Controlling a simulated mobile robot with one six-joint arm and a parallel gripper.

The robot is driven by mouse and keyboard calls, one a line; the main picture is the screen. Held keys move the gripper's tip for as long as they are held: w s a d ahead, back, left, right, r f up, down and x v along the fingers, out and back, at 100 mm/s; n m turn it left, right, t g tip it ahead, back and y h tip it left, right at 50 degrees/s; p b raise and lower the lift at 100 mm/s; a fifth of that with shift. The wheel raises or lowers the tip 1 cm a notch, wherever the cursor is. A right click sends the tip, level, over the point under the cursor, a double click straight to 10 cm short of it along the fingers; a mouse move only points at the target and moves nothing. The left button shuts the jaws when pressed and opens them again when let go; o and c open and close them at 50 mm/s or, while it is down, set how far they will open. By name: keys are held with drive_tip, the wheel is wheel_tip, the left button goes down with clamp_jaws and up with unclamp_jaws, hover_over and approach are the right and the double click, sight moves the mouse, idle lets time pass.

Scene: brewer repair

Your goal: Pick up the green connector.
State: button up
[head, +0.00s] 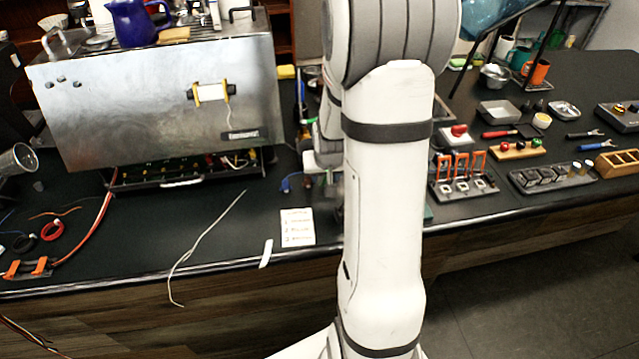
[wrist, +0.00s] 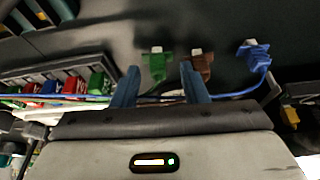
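The green connector (wrist: 157,66) lies on the black worktop in the wrist view, with a small pale tip at its top. My gripper (wrist: 159,69) is open, with its two blue fingers apart. The green connector shows in the gap between the fingertips, and nothing is held. How far ahead of the tips it lies, I cannot tell. In the head view my arm hides the gripper and the green connector.
A brown connector (wrist: 202,67) sits just right of the green one, close by the right finger. A blue connector (wrist: 254,54) with a blue wire lies farther right. A rack of coloured connectors (wrist: 60,88) is at left. The steel brewer (head: 150,100) stands left of my arm.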

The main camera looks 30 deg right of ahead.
clamp_jaws()
idle(0.4)
